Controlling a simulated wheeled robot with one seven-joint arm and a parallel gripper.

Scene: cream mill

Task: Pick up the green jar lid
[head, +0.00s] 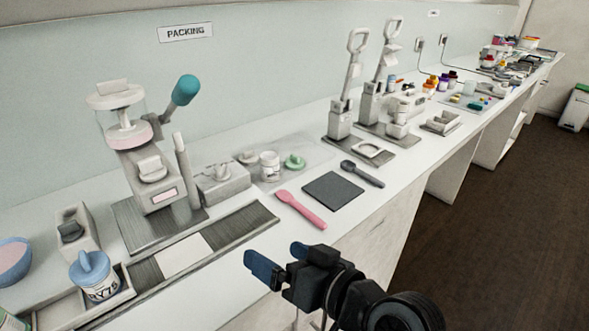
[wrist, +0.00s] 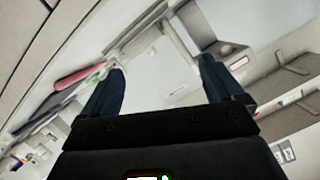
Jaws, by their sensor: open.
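The green jar lid (head: 294,161) lies on a pale mat towards the back of the counter, just right of a small white jar (head: 270,166). My gripper (head: 272,258) is open and empty. In the head view it is in front of the counter's edge, nearer to me than the lid and apart from it. In the wrist view the gripper (wrist: 162,80) shows two dark fingers spread wide with nothing between them. A small pale green patch shows near the left fingertip there, but I cannot tell whether it is the lid.
A filling machine (head: 150,165) stands left, tall lever presses (head: 345,110) stand right. The floor (head: 480,220) at right is clear.

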